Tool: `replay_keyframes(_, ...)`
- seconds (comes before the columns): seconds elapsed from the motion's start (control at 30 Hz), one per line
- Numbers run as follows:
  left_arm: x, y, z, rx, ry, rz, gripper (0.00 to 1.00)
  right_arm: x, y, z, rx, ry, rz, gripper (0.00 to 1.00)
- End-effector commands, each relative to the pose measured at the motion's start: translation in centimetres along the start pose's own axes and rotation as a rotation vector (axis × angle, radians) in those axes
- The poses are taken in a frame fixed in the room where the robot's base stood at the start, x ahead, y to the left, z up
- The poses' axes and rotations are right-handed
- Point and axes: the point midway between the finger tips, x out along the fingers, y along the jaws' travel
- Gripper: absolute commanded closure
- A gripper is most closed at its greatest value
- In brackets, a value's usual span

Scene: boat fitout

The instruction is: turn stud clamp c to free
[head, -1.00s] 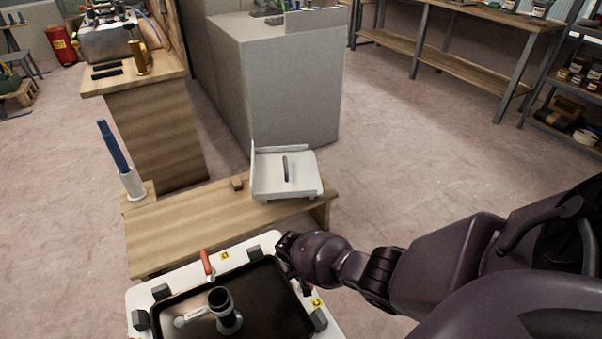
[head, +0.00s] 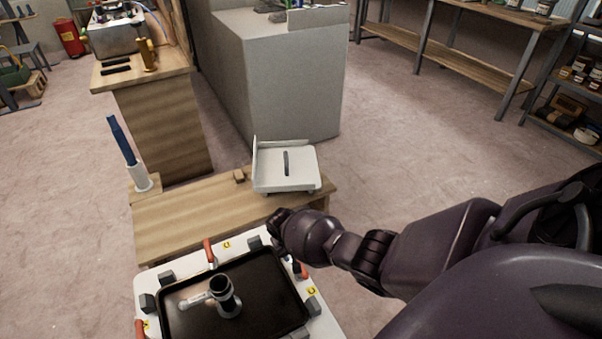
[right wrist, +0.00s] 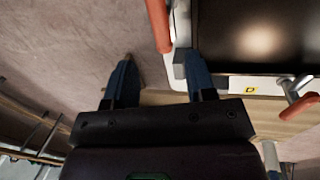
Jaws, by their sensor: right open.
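The white board (head: 256,240) at the bottom of the head view carries a black tray and several clamps with orange handles. The clamp on the board's right edge, by a yellow label that looks like C (head: 311,291), has its orange handle (head: 300,270) partly behind my right arm; I take it as stud clamp c. My right gripper (right wrist: 160,68) is open and empty. In the right wrist view an orange handle (right wrist: 158,25) lies just beyond the gap between its fingertips, beside a grey block (right wrist: 180,66). Contact cannot be told. My left gripper is not in view.
Another orange-handled clamp (head: 209,250) stands on the board's far edge. A black tube (head: 222,290) stands in the tray (head: 262,290). Behind are a low wooden bench (head: 200,220) and a white angled fixture (head: 286,172). The floor to the right is clear.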

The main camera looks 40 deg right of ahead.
Motion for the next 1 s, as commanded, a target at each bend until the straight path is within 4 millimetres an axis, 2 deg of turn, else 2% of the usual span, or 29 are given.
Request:
replay_keyframes(0.03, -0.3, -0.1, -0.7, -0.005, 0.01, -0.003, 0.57, -1.6, 0.1, -0.3, 0.002, 0.01, -0.003, 0.5)
replay_keyframes(0.2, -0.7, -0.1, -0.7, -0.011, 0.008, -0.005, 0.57, -3.0, 0.1, -0.1, 0.001, 0.004, -0.001, 0.5)
replay_keyframes(1.0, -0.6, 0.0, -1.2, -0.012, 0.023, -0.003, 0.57, -3.2, -0.1, -0.2, -0.028, 0.016, -0.006, 0.5)
